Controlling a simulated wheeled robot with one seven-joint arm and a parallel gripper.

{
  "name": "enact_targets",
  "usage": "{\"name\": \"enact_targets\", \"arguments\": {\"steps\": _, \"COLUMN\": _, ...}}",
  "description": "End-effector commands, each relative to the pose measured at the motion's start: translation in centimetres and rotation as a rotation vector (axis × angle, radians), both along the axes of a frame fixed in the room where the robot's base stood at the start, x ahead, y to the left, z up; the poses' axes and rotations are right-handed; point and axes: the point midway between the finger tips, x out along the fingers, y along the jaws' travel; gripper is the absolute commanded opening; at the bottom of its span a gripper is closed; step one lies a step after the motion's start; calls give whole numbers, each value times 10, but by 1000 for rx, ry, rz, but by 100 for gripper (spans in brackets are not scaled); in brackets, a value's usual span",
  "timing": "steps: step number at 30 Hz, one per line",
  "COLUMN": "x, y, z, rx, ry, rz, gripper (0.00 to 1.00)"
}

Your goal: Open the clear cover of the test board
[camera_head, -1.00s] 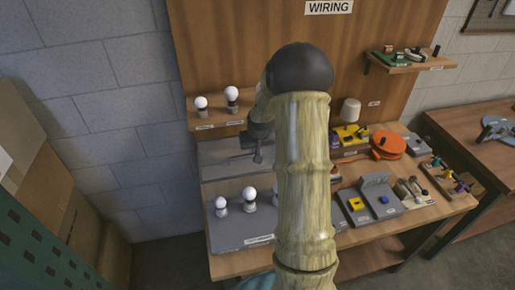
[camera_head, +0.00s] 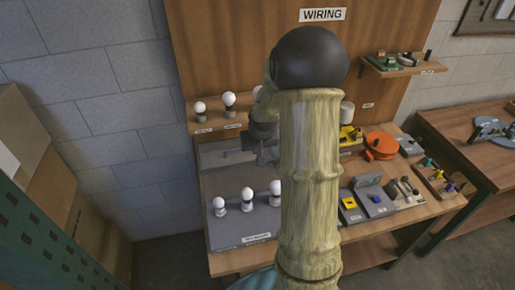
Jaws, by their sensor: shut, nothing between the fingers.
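The test board appears to be the grey board (camera_head: 228,232) at the front left of the bench, with white bulbs in sockets standing on it; its front label is too small to read. A pale grey panel (camera_head: 215,156) shows behind the bulbs; I cannot tell whether it is the clear cover or a back plate. No cover edge is plain. My gripper (camera_head: 262,160) is shut and empty in front of this panel's right side, above and behind the bulbs. My arm hides part of the gripper and the board's right end.
A shelf (camera_head: 212,128) with bulbs sits above the panel. Right of my arm are an orange round thing (camera_head: 381,146), grey blocks (camera_head: 373,202) with yellow and blue parts, and a tool tray (camera_head: 440,180). Cardboard boxes (camera_head: 55,190) stand at left.

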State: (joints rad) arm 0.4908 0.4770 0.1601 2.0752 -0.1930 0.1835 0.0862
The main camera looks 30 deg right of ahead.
Motion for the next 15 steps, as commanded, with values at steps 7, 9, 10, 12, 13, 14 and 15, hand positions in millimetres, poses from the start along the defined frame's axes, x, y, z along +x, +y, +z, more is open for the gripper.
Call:
{"name": "enact_targets", "arguments": {"steps": 7, "x": 0, "y": 0, "z": 0, "rx": 0, "ry": 0, "rz": -1, "gripper": 0}}
{"name": "enact_targets", "arguments": {"steps": 9, "x": 0, "y": 0, "z": 0, "rx": 0, "ry": 0, "rz": 0, "gripper": 0}}
{"name": "enact_targets", "arguments": {"steps": 10, "x": -1, "y": 1, "z": 0, "rx": -1, "ry": 1, "rz": 2, "gripper": 0}}
{"name": "enact_targets", "arguments": {"steps": 12, "x": -5, "y": 9, "z": -1, "rx": -1, "ry": 8, "rz": 12, "gripper": 0}}
{"name": "enact_targets", "arguments": {"steps": 13, "x": -8, "y": 14, "z": 0, "rx": -2, "ry": 12, "rz": 19, "gripper": 0}}
{"name": "enact_targets", "arguments": {"steps": 14, "x": -11, "y": 21, "z": 0, "rx": -2, "ry": 17, "rz": 28, "gripper": 0}}
{"name": "enact_targets", "arguments": {"steps": 15, "x": -18, "y": 31, "z": 0, "rx": -3, "ry": 27, "rz": 40, "gripper": 0}}
